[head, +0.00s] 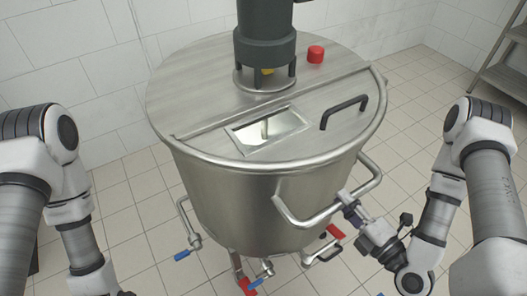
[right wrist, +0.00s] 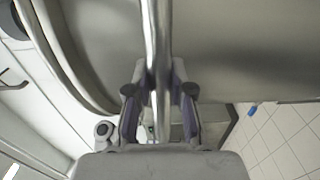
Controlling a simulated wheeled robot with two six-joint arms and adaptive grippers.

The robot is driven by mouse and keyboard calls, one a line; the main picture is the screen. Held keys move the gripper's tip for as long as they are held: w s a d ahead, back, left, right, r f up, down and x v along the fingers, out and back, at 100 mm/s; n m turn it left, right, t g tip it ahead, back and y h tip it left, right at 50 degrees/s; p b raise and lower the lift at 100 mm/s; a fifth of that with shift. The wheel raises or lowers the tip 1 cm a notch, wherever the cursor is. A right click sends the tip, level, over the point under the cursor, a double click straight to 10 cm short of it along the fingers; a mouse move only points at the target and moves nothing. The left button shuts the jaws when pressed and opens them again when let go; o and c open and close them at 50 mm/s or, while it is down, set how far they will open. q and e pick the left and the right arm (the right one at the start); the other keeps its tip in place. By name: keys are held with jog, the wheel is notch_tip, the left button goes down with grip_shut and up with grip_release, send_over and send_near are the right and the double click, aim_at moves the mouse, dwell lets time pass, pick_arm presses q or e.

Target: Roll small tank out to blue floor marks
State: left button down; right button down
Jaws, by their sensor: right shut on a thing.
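The small tank (head: 245,195) is a round steel vessel with a flat lid and a dark motor (head: 263,45) on top. A bent steel push handle (head: 300,218) sticks out from its front right side. My right gripper (head: 350,208) is shut on the handle bar near its right part. In the right wrist view the bar (right wrist: 157,50) runs between the two fingers (right wrist: 160,100), with the tank wall behind it. My left arm comes in at the left edge of the head view; its gripper is out of the picture.
Below the tank are valves with blue levers (head: 182,255) and red levers (head: 247,286). A red knob (head: 316,54) and a black lid handle (head: 343,112) are on the lid. A metal shelf (head: 505,72) stands at right. Tiled floor (head: 410,95) is open right of the tank.

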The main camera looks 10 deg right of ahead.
jog(key=shift+p+v, duration=0.3)
jog(key=shift+v, duration=0.8)
